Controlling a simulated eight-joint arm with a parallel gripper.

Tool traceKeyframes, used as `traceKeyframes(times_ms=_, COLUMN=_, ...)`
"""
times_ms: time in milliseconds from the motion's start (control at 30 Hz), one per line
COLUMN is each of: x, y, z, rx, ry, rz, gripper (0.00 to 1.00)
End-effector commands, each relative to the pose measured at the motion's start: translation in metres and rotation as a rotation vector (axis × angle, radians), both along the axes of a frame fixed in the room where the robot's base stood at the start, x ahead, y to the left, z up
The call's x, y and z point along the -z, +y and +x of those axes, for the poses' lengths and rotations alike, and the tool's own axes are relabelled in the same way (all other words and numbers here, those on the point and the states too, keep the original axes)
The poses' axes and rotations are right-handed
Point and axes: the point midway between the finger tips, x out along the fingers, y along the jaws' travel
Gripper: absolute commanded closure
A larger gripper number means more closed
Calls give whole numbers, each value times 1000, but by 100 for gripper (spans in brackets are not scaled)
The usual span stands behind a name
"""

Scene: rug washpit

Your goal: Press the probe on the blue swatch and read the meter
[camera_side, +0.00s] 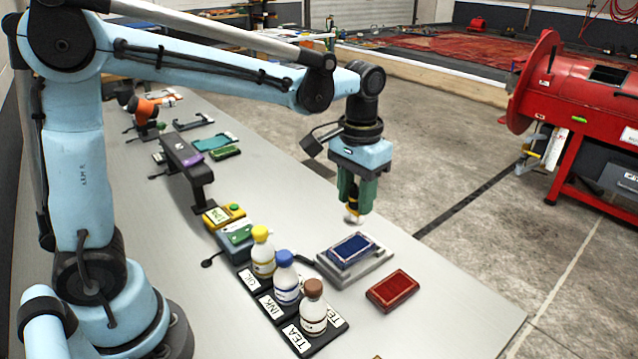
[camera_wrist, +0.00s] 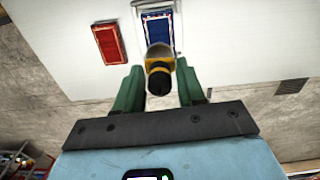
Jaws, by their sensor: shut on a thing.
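The blue swatch (camera_side: 352,249) lies on a grey plate (camera_side: 378,267) on the bench. In the wrist view the blue swatch (camera_wrist: 158,31) is just beyond the probe tip. My gripper (camera_side: 356,195) is shut on the probe (camera_side: 353,211), a yellow and black piece with a pale round end pointing down. In the wrist view the probe (camera_wrist: 160,75) sits between the green fingers. The probe is above the bench and appears apart from the swatch. A yellow device with a lit screen (camera_side: 219,216), possibly the meter, stands left of the bottles; its reading is too small to tell.
A red swatch (camera_side: 393,290) lies beside the plate. Yellow-, blue- and brown-capped bottles stand in a black labelled rack (camera_side: 335,327). A dark stand (camera_side: 187,171) is farther back. The bench's right front area is clear.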

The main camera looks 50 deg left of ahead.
Motion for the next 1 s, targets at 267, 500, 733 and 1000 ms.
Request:
traceKeyframes(times_ms=267, x=-6, y=0, z=0, rx=0, ry=0, rz=0, gripper=91)
traceKeyframes(times_ms=500, x=-6, y=0, z=0, rx=0, ry=0, rz=0, gripper=91)
traceKeyframes(times_ms=733, x=-5, y=0, z=0, rx=0, ry=0, rz=0, gripper=91)
traceKeyframes(times_ms=1000, x=-6, y=8, z=-2, rx=-8, ry=0, rz=0, gripper=91)
